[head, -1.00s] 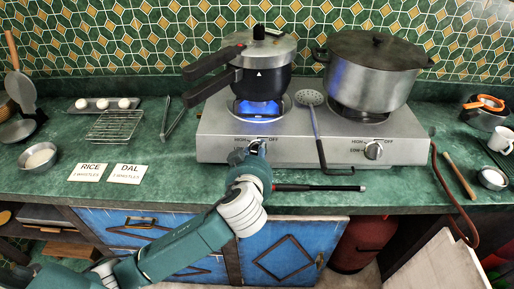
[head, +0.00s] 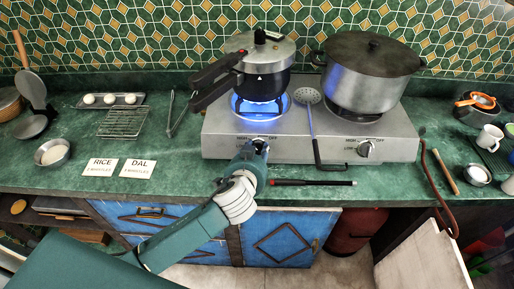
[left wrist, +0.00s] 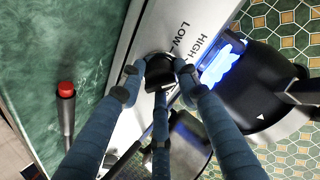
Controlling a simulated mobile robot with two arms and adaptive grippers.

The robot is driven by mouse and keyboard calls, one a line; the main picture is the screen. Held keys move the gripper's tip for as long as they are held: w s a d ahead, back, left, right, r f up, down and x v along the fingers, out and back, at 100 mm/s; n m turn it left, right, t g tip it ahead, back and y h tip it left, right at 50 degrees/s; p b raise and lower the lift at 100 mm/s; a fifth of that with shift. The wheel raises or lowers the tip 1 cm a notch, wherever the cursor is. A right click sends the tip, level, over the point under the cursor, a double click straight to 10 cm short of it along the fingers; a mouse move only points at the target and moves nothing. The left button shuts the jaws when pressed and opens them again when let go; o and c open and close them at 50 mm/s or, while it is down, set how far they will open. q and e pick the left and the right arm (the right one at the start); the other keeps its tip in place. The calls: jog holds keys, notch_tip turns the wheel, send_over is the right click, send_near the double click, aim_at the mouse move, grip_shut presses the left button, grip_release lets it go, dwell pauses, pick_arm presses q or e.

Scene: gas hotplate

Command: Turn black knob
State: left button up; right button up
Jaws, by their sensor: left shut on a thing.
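The black knob (left wrist: 160,72) is on the front face of the silver gas hotplate (head: 215,140), below the left burner. In the left wrist view the fingers of my left gripper (left wrist: 159,66) are closed around it. A second knob (head: 365,149) is at the right of the front face, untouched. My right gripper is not in view.
A large steel pot (head: 368,90) stands on the right burner. A skimmer (head: 310,118) lies between the burners, its handle hanging over the front. A red-tipped black rod (head: 312,183) lies on the counter close to my left gripper.

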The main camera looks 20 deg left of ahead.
pick_arm(q)
jog(key=shift+s+f, duration=0.2)
jog(key=shift+f, duration=0.25)
jog(key=o, duration=1.1)
jog(key=shift+a, duration=0.1)
jog(key=shift+r, duration=0.2)
jog(key=shift+w, duration=0.1)
jog(key=shift+s+r, duration=0.3)
jog(key=shift+s, duration=0.05)
jog(key=v, duration=1.1)
jog(key=shift+s, duration=0.1)
